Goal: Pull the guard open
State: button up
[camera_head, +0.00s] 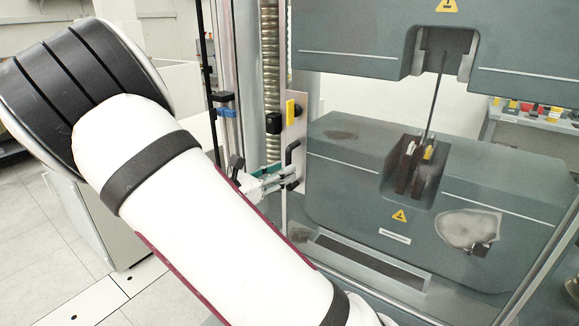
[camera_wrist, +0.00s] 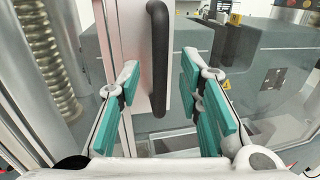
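The guard is a clear panel with a pale metal edge plate (camera_head: 295,135) in front of the grey testing machine; it looks closed. Its black upright bar handle (camera_head: 292,155) is on that plate and also shows in the wrist view (camera_wrist: 158,60). My gripper (camera_head: 282,179) is at the handle's lower part in the head view. In the wrist view my gripper (camera_wrist: 160,88) has its teal fingers spread, one left and one right of the handle, with gaps on both sides. I cannot tell how deep the handle sits between them.
The grey machine (camera_head: 350,175) stands behind the guard, with a thin dark rod (camera_head: 435,95) upright at its middle. A ribbed column (camera_head: 270,50) stands left of the guard edge. Small coloured items sit on a bench (camera_head: 530,120) at the right. Open floor (camera_head: 25,220) lies at the left.

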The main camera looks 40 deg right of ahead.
jog(key=shift+w+d, duration=0.15)
jog(key=shift+d, duration=0.65)
jog(key=shift+w+d, duration=0.1)
jog(key=shift+d, duration=0.65)
grip_shut()
